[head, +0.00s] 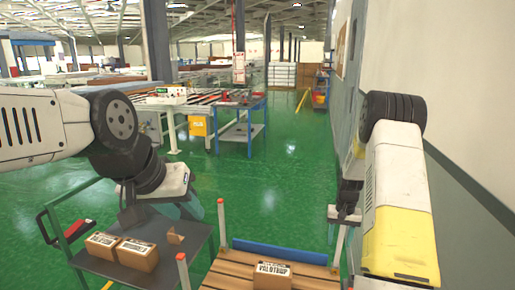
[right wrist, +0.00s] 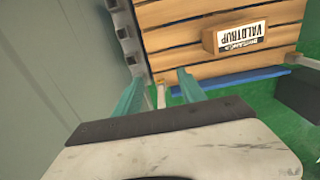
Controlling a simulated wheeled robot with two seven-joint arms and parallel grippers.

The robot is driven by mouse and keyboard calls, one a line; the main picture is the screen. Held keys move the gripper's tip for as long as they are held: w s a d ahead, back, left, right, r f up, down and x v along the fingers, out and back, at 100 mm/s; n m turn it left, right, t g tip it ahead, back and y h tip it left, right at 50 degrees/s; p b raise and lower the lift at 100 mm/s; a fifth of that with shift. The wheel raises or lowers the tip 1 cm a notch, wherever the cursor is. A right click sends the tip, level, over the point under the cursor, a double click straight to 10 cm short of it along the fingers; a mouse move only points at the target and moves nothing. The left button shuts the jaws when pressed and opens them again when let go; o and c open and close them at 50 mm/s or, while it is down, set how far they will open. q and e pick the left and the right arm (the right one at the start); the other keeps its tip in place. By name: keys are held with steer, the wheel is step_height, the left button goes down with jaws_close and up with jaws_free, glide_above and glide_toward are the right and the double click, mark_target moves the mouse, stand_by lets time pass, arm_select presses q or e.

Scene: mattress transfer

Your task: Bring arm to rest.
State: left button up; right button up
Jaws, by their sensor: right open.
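My right gripper (head: 345,214) hangs at the right in the head view, beside a wooden slatted platform (head: 225,270). In the right wrist view its two teal fingers (right wrist: 157,92) are spread apart with nothing between them. The platform (right wrist: 172,48) lies beyond the fingertips there. My left gripper (head: 163,200) hangs over a grey cart at the left. Its fingers are partly hidden by my wrist, and I cannot tell whether they are open.
A cardboard box (head: 272,274) sits on the slatted platform, which has a blue edge bar (head: 280,251) and upright posts. Cardboard boxes (head: 137,254) lie on the grey cart (head: 185,240). A wall (head: 465,110) stands close at the right. Green floor (head: 270,185) is clear ahead.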

steer(key=s+a+r+t, duration=0.1)
steer(key=s+a+r, duration=0.2)
steer(key=r, duration=0.5)
steer(key=s+a+r+n+t+y, duration=0.1)
steer(key=s+a+r, duration=0.2)
steer(key=r, duration=0.5)
steer(key=s+a+r+t, duration=0.1)
steer(key=s+a+r, duration=0.2)
steer(key=r, duration=0.5)
steer(key=s+a+r+n+t, duration=0.1)
steer(key=s+a+r, duration=0.2)
steer(key=s, duration=0.6)
steer(key=s+a+r+n+t+y, duration=0.1)
steer(key=s+a+r+t, duration=0.1)
steer(key=s+r, duration=0.4)
steer(key=s+a, duration=0.1)
steer(key=s, duration=0.3)
steer(key=shift+s+a+n, duration=0.2)
steer(key=shift+s+n, duration=0.05)
steer(key=shift+n, duration=0.05)
